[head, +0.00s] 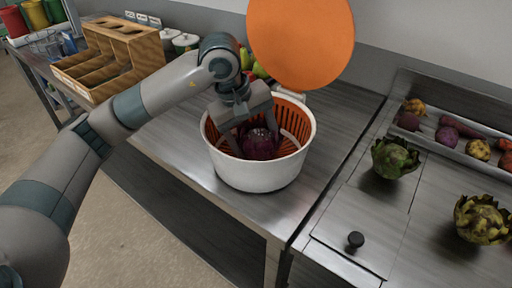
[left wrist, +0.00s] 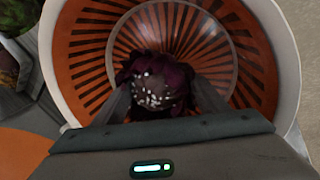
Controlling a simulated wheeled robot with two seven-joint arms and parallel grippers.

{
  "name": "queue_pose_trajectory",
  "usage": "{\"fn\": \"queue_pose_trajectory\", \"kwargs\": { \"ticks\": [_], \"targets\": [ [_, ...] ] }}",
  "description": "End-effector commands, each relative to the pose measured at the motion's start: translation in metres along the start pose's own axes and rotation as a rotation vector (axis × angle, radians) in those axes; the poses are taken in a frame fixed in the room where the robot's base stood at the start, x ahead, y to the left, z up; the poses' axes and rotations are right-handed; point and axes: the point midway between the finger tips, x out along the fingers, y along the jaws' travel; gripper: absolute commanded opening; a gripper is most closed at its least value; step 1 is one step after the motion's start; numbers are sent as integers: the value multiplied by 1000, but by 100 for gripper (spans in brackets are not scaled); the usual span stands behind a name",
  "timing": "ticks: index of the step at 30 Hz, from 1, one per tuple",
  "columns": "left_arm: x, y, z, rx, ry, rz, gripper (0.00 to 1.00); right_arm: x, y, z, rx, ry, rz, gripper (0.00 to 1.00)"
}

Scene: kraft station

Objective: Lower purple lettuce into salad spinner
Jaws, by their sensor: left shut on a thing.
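The purple lettuce (head: 259,145) is a dark, round head inside the white salad spinner (head: 256,178) with its orange slotted basket (head: 292,118). My left gripper (head: 247,135) reaches down into the spinner from above, its fingers on either side of the lettuce. In the left wrist view, the lettuce (left wrist: 158,84) sits between the two fingertips (left wrist: 165,95), over the orange basket (left wrist: 95,62). The gripper is shut on it. Whether the lettuce touches the basket floor cannot be told. The orange round lid (head: 300,40) stands raised behind the spinner. My right gripper is not in view.
A wooden compartment box (head: 112,62) stands on the counter at the left. At the right, two artichokes (head: 394,158) (head: 482,220) sit near a tray (head: 452,136) of root vegetables. A black knob (head: 355,240) sticks up from a panel.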

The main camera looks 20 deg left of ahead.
Motion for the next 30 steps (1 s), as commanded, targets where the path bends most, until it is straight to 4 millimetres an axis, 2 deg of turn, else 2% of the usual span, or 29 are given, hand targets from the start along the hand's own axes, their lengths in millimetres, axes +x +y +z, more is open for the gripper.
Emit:
{"fn": "queue_pose_trajectory", "kwargs": {
  "ticks": [12, 13, 15, 25, 30],
  "targets": [
    [2, -1, 0, 0, 0, 0, 42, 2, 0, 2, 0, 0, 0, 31],
    [2, -1, 0, 0, 0, 0, 71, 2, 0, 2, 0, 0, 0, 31],
    [2, -1, 0, 0, 0, 0, 88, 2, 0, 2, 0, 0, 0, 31],
    [1, -1, 0, 0, 0, 0, 88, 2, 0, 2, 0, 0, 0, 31],
    [-9, 0, -1, -1, 2, 1, 88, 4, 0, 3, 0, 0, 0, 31]
  ]
}}
